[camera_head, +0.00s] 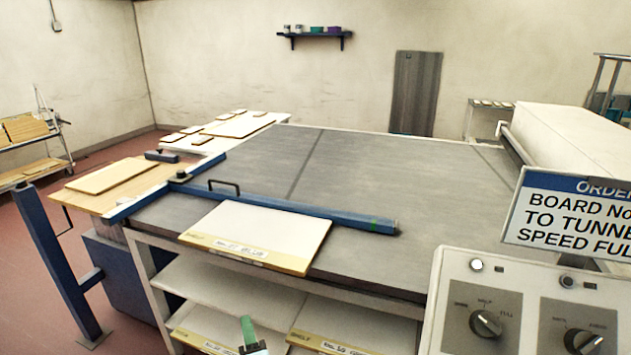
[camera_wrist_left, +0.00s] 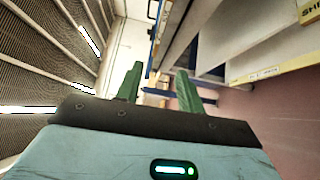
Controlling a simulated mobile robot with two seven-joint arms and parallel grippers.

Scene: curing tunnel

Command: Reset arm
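My left gripper (camera_head: 249,332) shows at the bottom edge of the head view as a green finger and a bit of its pale body. It is in front of the lower shelf of the table. In the left wrist view my left gripper (camera_wrist_left: 159,70) has its two green fingers apart with nothing held between them. My right gripper is in neither view.
A grey-topped table (camera_head: 400,180) carries a blue bar (camera_head: 320,212) and a board (camera_head: 262,236) with a yellow edge. More boards lie on its lower shelf (camera_head: 230,299). A control panel (camera_head: 520,300) and a sign (camera_head: 570,215) stand at right.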

